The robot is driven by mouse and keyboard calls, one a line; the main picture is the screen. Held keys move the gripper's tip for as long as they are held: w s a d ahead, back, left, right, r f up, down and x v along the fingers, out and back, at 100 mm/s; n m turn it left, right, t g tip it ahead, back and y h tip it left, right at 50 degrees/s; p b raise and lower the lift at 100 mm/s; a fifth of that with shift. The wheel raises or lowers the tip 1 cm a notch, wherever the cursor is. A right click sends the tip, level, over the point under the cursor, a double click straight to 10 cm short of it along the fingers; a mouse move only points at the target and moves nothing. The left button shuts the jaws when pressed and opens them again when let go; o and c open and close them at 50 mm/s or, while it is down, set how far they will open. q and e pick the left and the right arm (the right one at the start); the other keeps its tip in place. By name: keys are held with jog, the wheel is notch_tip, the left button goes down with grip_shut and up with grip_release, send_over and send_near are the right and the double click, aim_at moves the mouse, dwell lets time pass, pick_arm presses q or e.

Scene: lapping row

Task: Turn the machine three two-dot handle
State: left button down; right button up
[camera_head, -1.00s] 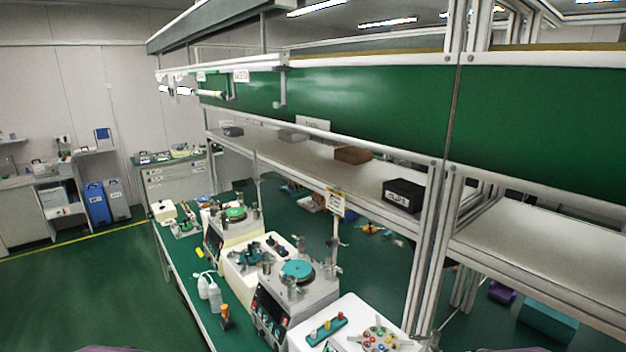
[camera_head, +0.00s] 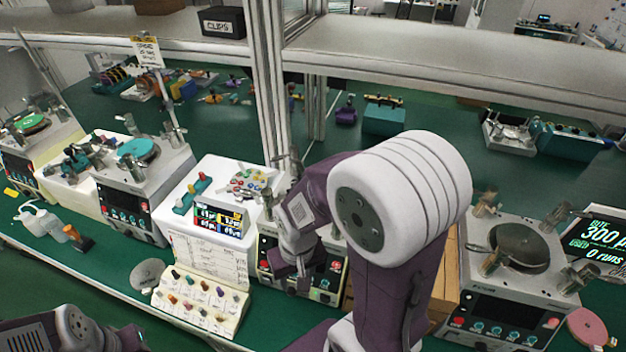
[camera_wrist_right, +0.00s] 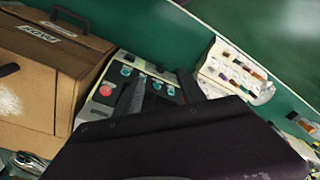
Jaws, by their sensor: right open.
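The machine in front of my right arm shows its control panel (camera_head: 325,272), partly covered by the arm. My right gripper (camera_head: 300,282) is at this panel, pointing down. In the right wrist view, the open, dark fingers (camera_wrist_right: 165,92) are over the panel (camera_wrist_right: 105,92), which has teal knobs and a red button. I cannot tell whether they touch it. Another machine (camera_head: 130,200) with a teal disc stands to the left, and one (camera_head: 510,290) with a grey disc stands to the right. No handle's dot marks can be read. My left gripper is out of view.
A sample board (camera_head: 200,300) with colored pegs lies left of the gripper. A brown case (camera_wrist_right: 40,75) stands beside the panel. A shelf post (camera_head: 268,90) rises behind. Bottles (camera_head: 40,222) stand at left. A pink disc (camera_head: 587,328) lies at far right.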

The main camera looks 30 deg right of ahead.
jog(key=w+d+r+m+p, duration=0.1)
jog(key=d+r+m+p, duration=0.1)
jog(key=d+r+m, duration=0.3)
jog(key=w+d+r+m+p, duration=0.2)
jog(key=d+r+m, duration=0.3)
jog(key=m, duration=0.7)
jog(key=w+d+r+m+g+p, duration=0.1)
jog(key=d+r+m+p, duration=0.2)
jog(key=r+m, duration=0.6)
jog(key=shift+w+d+p, duration=0.15)
jog(key=shift+d+p, duration=0.05)
jog(key=shift+d, duration=0.35)
jog(key=shift+w+d+p, duration=0.15)
jog(key=shift+d+p, duration=0.05)
jog(key=shift+d, duration=0.35)
jog(key=shift+s+d, duration=0.15)
jog(key=shift+d, duration=0.05)
jog(key=shift+f, duration=0.15)
jog(key=f, duration=0.9)
jog(key=shift+a, duration=0.2)
jog(key=shift+c, duration=0.4)
